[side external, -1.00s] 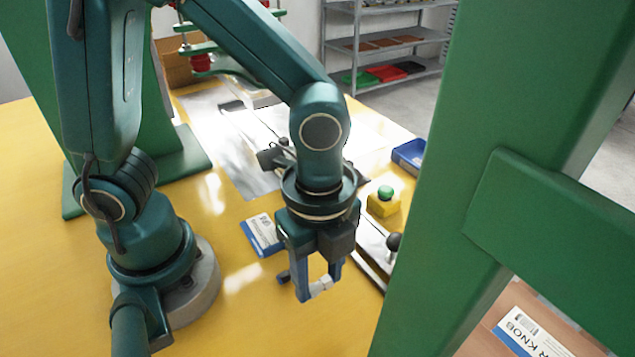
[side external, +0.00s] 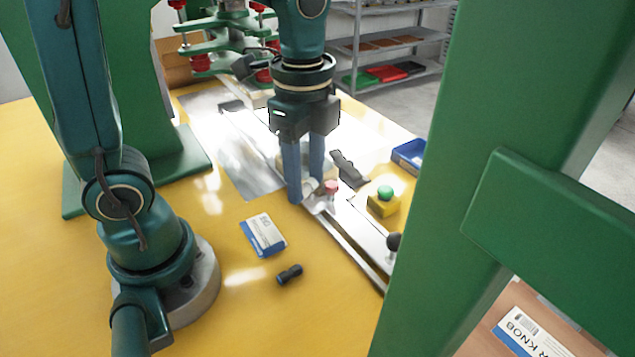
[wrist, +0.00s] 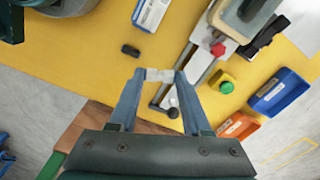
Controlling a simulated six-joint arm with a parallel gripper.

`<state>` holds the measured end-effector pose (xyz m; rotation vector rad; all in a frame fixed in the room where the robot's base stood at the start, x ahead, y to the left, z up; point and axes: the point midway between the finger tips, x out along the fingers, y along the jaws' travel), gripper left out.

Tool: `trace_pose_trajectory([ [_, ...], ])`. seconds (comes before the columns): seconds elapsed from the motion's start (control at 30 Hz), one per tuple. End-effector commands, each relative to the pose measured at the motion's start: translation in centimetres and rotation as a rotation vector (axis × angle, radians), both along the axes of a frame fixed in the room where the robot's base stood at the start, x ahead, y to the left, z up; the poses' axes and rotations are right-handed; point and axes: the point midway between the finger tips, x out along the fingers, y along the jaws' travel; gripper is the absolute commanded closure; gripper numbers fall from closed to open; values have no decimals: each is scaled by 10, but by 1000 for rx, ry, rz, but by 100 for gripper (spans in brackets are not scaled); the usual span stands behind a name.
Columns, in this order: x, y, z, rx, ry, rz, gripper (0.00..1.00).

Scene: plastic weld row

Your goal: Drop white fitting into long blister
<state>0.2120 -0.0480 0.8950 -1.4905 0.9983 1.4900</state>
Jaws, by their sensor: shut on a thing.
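My gripper (side external: 305,198) points down above the metal rail in the side view. In the wrist view my gripper (wrist: 160,75) is shut on the white fitting (wrist: 160,75), a short pale piece held crosswise between the blue fingertips. In the side view I cannot clearly make out the fitting between the fingers. I cannot tell for sure which thing is the long blister. A blue and white pack (side external: 263,235) lies flat on the yellow table, also in the wrist view (wrist: 152,12).
A black fitting (side external: 289,275) lies near the pack. A red-tipped clamp (side external: 330,188), a yellow box with green button (side external: 384,200) and a blue bin (side external: 408,156) stand right of the gripper. An orange bin (wrist: 238,125) shows in the wrist view. A green post (side external: 480,180) stands in front.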

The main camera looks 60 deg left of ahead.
Motion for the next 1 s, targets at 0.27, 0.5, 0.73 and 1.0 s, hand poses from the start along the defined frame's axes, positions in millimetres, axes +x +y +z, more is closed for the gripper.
trace_pose_trajectory([
  [0.27, 68, 63, 5, 1, 5, 752, 100],
  [0.5, 91, 131, -10, 0, 6, 1130, 100],
  [0.73, 87, 148, -22, 0, 4, 1184, 100],
  [1.0, 86, 148, -41, -1, 5, 1181, 100],
])
